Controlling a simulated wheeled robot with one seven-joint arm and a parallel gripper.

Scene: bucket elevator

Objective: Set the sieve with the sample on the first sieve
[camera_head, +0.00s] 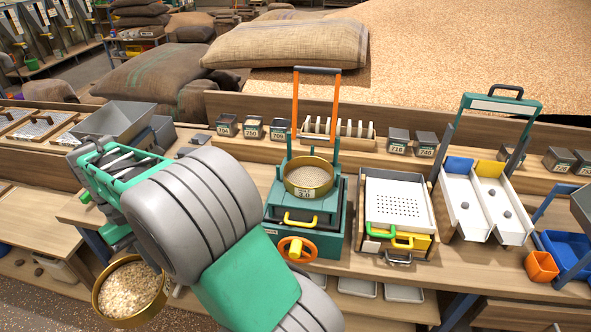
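The first sieve (310,177), a round brass ring with a labelled front and a fine mesh, sits on the teal shaker (300,210) mid-bench. Its top looks clear. The sieve with the sample (131,290), a wider brass ring full of pale grain, is at the lower left, in front of the bench edge and apart from the first sieve. My gripper is at the end of my grey and green arm, beside this sieve. My wrist hides the fingers and the contact, but the sieve hangs in the air there, so the gripper appears shut on it.
An orange upright frame (315,100) rises behind the first sieve. A perforated tray (395,203) and a white two-lane tray (487,204) stand to the right. Small labelled boxes (252,128) line the rear ledge. A grey hopper (118,121) stands at the left.

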